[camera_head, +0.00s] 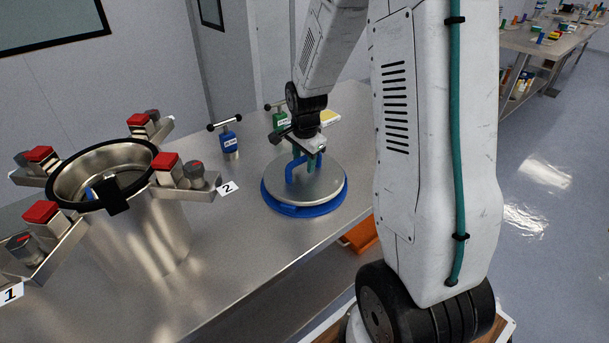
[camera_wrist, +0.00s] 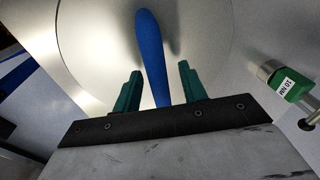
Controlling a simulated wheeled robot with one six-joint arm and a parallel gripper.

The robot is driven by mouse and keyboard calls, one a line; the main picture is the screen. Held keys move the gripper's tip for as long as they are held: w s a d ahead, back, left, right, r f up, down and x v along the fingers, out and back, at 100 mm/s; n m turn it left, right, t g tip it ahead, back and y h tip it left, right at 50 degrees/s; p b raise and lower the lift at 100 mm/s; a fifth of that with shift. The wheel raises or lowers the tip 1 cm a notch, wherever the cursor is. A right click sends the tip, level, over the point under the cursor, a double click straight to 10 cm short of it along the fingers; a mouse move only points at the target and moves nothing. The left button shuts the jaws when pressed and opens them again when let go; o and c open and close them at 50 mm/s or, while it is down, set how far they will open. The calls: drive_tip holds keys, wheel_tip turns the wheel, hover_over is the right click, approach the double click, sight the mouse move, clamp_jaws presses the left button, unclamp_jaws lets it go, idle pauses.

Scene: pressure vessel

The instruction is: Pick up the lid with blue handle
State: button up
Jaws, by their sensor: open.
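The lid (camera_head: 325,186) is a round steel disc with a blue rim. It lies flat on the steel table, and its blue handle (camera_head: 292,172) stands up from the middle. My gripper (camera_head: 303,160) is over the lid, pointing down at the handle. In the wrist view the blue handle (camera_wrist: 152,55) runs between the two green fingers of my gripper (camera_wrist: 158,88), with a gap on each side. The gripper is open and holds nothing. The steel lid face (camera_wrist: 92,40) fills much of the wrist view.
An open steel vessel (camera_head: 150,225) with red-topped clamps stands at the left. A blue T-handled tool (camera_head: 230,142) stands behind the lid. A green T-handled tool (camera_head: 280,120) is near my wrist and shows in the wrist view (camera_wrist: 290,86). The table (camera_head: 235,245) between vessel and lid is clear.

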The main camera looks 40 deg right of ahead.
clamp_jaws()
drive_tip(key=shift+r, duration=0.1)
idle(1.2)
